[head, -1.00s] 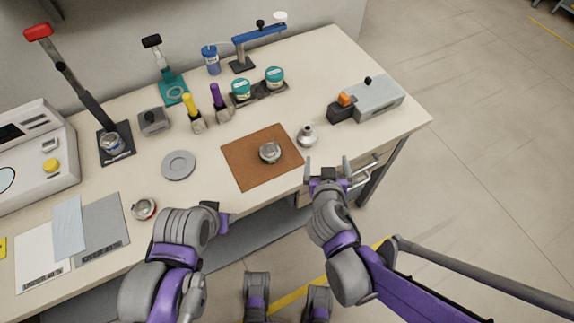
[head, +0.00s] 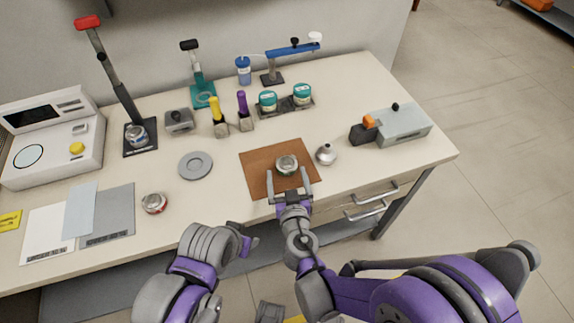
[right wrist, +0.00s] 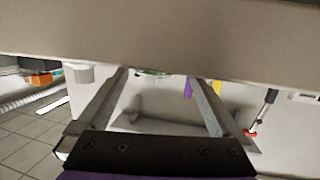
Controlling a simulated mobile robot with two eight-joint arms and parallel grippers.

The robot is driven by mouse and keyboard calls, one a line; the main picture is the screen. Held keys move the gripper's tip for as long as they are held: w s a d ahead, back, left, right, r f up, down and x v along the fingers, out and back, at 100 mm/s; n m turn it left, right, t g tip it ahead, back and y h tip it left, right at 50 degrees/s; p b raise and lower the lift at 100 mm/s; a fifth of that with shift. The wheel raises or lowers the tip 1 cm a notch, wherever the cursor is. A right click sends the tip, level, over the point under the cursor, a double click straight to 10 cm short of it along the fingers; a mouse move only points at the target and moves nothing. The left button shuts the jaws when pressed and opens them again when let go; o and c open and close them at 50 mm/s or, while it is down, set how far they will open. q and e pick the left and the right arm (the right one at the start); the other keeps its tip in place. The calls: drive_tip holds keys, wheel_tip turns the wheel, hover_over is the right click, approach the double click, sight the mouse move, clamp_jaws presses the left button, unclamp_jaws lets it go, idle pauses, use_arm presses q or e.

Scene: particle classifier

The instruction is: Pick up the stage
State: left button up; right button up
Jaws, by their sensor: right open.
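No object is labelled as the stage, and I cannot tell for sure which one it is. A small round metal piece with a greenish rim (head: 287,165) lies on the brown mat (head: 255,160) near the table's front edge. In the right wrist view the open fingers (right wrist: 158,85) show, and a pale band hides most of what lies beyond. A flat grey disc (head: 195,166) lies left of the mat. My left gripper (head: 247,241) is in front of the table, its jaws unclear.
A red-rimmed round piece (head: 154,203) lies at front left, near grey and white sheets. A silver flask-like piece (head: 326,154) stands just right of the mat. A grey box with an orange part (head: 400,125) is at the right. Jars and tools (head: 285,103) line the back.

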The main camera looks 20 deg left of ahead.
sight(288, 171)
drive_tip(key=x, duration=0.5)
drive_tip(key=shift+w+d, duration=0.1)
drive_tip(key=shift+d, duration=0.2)
drive_tip(key=c, duration=1.4)
